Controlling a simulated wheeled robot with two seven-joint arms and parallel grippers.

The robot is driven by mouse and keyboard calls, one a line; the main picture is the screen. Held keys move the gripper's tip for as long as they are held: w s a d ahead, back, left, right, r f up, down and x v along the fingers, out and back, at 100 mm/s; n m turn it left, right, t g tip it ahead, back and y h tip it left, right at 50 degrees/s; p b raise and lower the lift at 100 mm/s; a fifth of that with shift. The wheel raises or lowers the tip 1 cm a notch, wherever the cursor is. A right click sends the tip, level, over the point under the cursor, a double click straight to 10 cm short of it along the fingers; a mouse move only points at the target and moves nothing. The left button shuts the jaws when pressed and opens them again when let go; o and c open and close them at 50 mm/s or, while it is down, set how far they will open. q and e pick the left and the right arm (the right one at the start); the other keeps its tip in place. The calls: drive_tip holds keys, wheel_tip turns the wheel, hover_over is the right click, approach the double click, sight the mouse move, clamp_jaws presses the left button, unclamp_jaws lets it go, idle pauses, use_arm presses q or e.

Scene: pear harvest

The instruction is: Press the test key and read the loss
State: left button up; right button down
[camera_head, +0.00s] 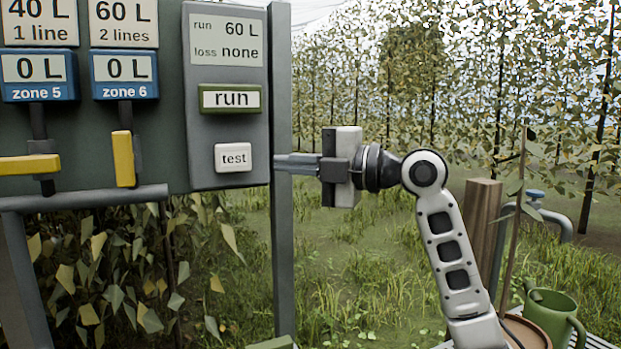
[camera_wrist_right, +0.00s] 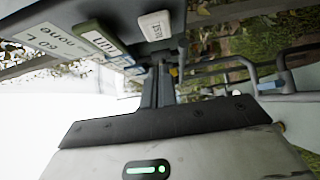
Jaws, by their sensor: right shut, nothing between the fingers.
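The white test key (camera_head: 233,157) sits low on the grey control box (camera_head: 225,75), under the green-framed run key (camera_head: 231,99). The display (camera_head: 226,36) at the top of the box reads "run 60 L" and "loss none". My right gripper (camera_head: 278,163) is shut and empty, its fingers pointing left at the right edge of the box, to the right of the test key. In the right wrist view the shut fingers (camera_wrist_right: 158,75) show near the box, and the test key (camera_wrist_right: 155,26) shows apart from them. My left gripper is out of view.
Zone 5 (camera_head: 39,75) and zone 6 (camera_head: 124,74) meters read 0 L. A yellow lever (camera_head: 30,165) lies level and another yellow lever (camera_head: 123,158) hangs upright. A grey post (camera_head: 284,240) stands beside the box. A green watering can (camera_head: 553,312) stands at lower right.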

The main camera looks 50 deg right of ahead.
drive_tip(key=shift+v, duration=1.45)
